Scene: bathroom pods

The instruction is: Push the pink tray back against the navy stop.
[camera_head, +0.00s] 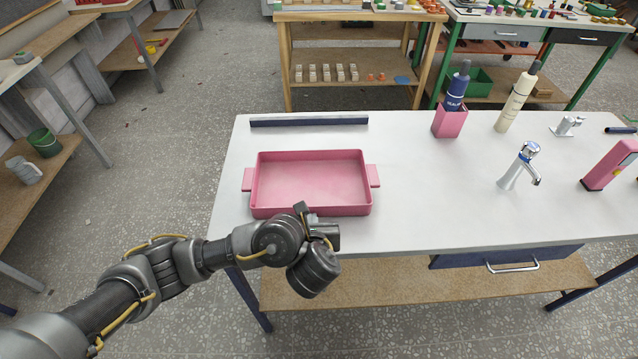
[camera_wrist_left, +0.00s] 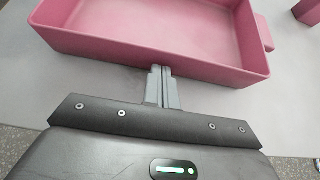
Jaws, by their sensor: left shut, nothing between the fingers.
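The pink tray (camera_head: 262,211) is a shallow, empty rectangular box with a tab handle at each side, lying on the white countertop. The navy stop (camera_head: 309,122) is a low bar farther back on the counter; a strip of bare white surface separates it from the tray. My left gripper (camera_head: 307,214) is at the tray's front wall, right of its middle. In the left wrist view the shut, empty fingers (camera_wrist_left: 161,72) point at the tray's front wall (camera_wrist_left: 110,48). I cannot tell whether they touch it. My right gripper is not in view.
A pink holder (camera_head: 449,122) with a navy bottle and a cream bottle (camera_head: 516,98) stand at the back, right of the tray. A chrome faucet (camera_head: 519,167) and a pink dispenser (camera_head: 609,166) are farther right. The counter between the tray and faucet is clear.

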